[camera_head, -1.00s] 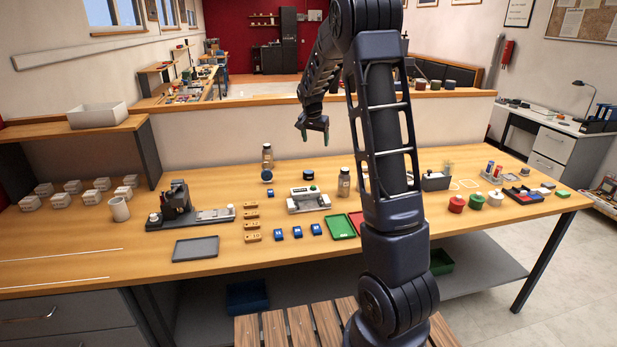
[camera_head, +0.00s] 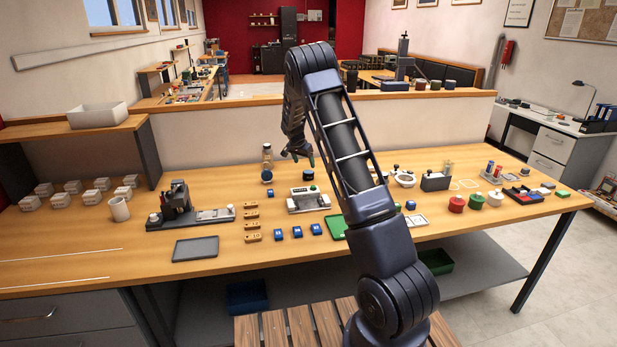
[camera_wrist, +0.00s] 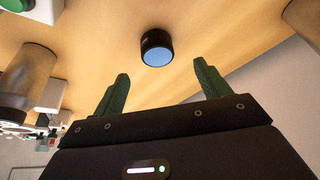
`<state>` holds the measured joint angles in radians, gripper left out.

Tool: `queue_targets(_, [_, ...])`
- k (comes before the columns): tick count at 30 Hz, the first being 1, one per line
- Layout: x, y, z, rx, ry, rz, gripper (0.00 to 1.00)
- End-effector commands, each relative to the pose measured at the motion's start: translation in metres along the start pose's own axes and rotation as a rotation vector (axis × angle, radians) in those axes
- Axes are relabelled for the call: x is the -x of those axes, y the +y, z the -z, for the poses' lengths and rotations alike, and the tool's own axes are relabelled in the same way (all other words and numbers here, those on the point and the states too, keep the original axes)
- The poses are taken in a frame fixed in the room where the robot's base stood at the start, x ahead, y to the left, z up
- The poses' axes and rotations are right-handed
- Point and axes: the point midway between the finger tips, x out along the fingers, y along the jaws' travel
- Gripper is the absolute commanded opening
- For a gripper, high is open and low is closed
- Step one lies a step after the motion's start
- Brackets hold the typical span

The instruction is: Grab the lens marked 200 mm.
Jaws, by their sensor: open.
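Two short dark cylinders that look like lenses stand near the back of the bench: a blue-faced one (camera_head: 267,176) at left and a dark one (camera_head: 308,174) at right. I cannot read a 200 mm mark on either. My gripper (camera_head: 299,160) is open and empty above the bench, near the dark one in the head view. In the wrist view, my gripper (camera_wrist: 157,88) points toward a black cylinder with a blue face (camera_wrist: 157,50). It shows beyond and between the fingertips, apart from them. I cannot tell which of the two it is.
A white device with a green button (camera_head: 309,201) stands in front. Blue blocks (camera_head: 297,232), wooden blocks (camera_head: 252,226) and a grey tray (camera_head: 195,248) lie nearer the front edge. My arm hides part of the bench.

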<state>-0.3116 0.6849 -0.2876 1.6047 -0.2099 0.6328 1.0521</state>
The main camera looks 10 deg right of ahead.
Motion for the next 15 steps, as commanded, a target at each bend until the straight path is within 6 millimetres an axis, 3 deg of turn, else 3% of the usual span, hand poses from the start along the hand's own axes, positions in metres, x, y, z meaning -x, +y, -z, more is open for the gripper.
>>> queue_targets(4, [-0.023, 0.001, 0.000, 0.001, -0.001, -0.002, 0.75])
queue_targets(15, [-0.052, 0.004, 0.002, 0.000, -0.002, -0.002, 0.75])
